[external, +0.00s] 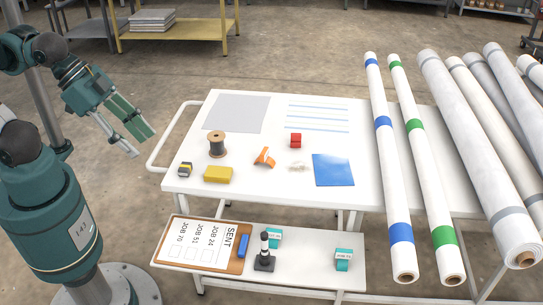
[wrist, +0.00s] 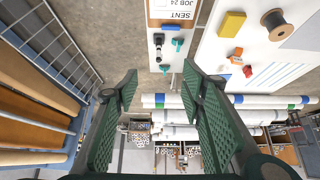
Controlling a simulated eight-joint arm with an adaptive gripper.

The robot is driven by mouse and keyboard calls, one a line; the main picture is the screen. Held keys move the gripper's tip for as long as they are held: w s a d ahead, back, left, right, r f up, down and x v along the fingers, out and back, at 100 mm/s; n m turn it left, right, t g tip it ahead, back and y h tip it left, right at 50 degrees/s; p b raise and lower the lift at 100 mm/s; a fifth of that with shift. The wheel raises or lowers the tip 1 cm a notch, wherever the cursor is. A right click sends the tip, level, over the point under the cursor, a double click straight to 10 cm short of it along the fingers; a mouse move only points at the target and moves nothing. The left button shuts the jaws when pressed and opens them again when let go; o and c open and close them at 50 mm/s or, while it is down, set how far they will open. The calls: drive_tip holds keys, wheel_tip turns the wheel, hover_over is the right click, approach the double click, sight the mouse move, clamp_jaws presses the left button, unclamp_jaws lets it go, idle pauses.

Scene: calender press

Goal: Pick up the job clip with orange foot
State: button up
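A small orange piece (external: 264,157), angled in shape, lies on the white table top (external: 250,183) near the middle. It also shows in the wrist view (wrist: 237,51), right of the fingers. It is the only orange thing on the table, but it is too small to tell whether it is the clip's foot. A small pale piece (external: 298,166) lies to its right. My gripper (external: 143,143) hangs in the air left of the table, well apart from these things. Its two green fingers are spread and empty in the wrist view (wrist: 160,75).
A wooden spool (external: 217,144), yellow block (external: 218,174), red block (external: 295,140) and blue sheet (external: 333,169) surround the orange piece. Long rolls (external: 398,190) lie along the right side. The lower shelf holds a clipboard (external: 204,238), black stamp (external: 264,255) and teal boxes (external: 343,262).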

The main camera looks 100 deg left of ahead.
drive_tip(key=shift+c, duration=0.2)
drive_tip(key=c, duration=0.4)
drive_tip(key=shift+o, duration=0.2)
